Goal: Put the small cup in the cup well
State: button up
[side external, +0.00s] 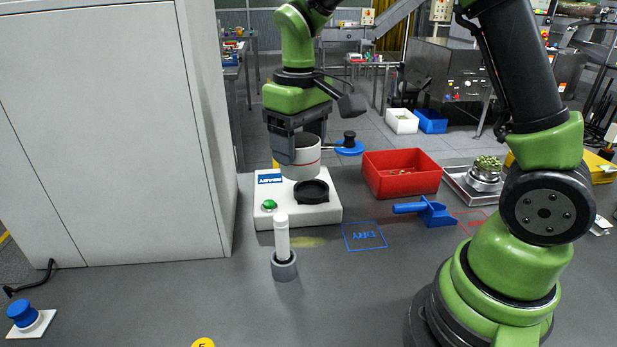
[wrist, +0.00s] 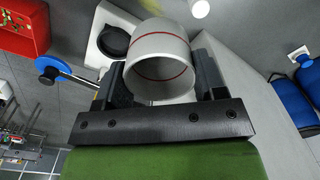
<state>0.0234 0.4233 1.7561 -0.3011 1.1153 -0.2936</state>
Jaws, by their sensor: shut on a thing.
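The small cup (side external: 307,165) is white with a thin red line around it. My gripper (side external: 293,150) is shut on its sides and holds it up in the air. In the wrist view the cup (wrist: 160,62) sits between both fingers, its open mouth facing the camera. The cup well (side external: 312,192) is a black ring on top of a white box (side external: 268,222). In the side view the cup is just above and slightly left of the well's centre. The well also shows beyond the cup in the wrist view (wrist: 113,42), to its left. The exact height gap is unclear.
A blue disc with a black knob (side external: 349,147) is right of the cup. A red bin (side external: 402,160) and a blue scoop (side external: 430,211) lie further right. A white rod stands in a grey holder (side external: 284,267) in front. A large grey cabinet (side external: 110,130) bounds the left.

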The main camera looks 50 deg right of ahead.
jog(key=w+d+f+m, duration=0.2)
jog(key=w+d, duration=0.1)
jog(key=d, duration=0.3)
jog(key=w+d+f+m, duration=0.3)
jog(key=d, duration=0.3)
jog(key=shift+w+f, duration=0.15)
jog(key=shift+w, duration=0.15)
jog(key=shift+f, duration=0.1)
jog(key=shift+f, duration=2.8)
jog(key=shift+f, duration=1.1)
jog(key=o, duration=1)
notch_tip(320, 180, up, 10)
jog(key=shift+s, duration=0.1)
